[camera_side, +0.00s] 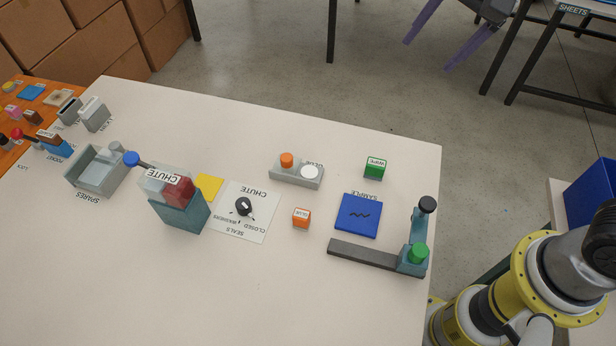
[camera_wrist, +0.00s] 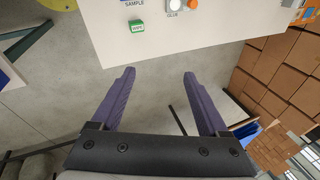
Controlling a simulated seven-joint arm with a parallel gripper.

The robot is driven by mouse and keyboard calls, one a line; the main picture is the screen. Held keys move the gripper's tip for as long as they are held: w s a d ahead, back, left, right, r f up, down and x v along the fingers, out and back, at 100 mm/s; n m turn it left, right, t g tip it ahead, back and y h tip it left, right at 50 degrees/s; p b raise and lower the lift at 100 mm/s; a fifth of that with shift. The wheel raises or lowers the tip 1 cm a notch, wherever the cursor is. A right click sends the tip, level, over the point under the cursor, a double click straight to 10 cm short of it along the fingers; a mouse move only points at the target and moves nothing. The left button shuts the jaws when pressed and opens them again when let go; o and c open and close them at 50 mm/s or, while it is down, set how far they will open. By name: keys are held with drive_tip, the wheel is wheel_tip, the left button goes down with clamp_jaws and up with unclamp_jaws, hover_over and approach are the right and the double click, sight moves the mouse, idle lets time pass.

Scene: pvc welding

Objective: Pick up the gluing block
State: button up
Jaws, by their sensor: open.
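The gluing block is a small orange cube (camera_side: 301,217) with a white label that seems to read GLUE. It stands on the table between the white chute sheet and the blue sample pad. I do not see it in the wrist view. My gripper (camera_side: 428,55) has two purple fingers and is open and empty. It hangs past the table's far edge, over the floor, well away from the cube.
A green WIPE block (camera_side: 375,168) and a grey GLUE tray (camera_side: 298,178) with an orange knob and white disc stand behind the cube. The blue sample pad (camera_side: 358,215) and a teal-and-grey fixture (camera_side: 365,255) are to its right. A chute box (camera_side: 180,212) stands left.

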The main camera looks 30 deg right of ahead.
drive_tip(key=w+a+f+g, duration=0.2)
drive_tip(key=w+a+f, duration=0.3)
drive_tip(key=a+f, duration=0.55)
drive_tip(key=n+g+h, duration=0.1)
drive_tip(key=n+g, duration=0.1)
hover_over(301, 214)
wheel_tip(301, 214, down, 10)
wheel_tip(301, 214, down, 13)
drive_tip(key=shift+f, duration=0.1)
clamp_jaws()
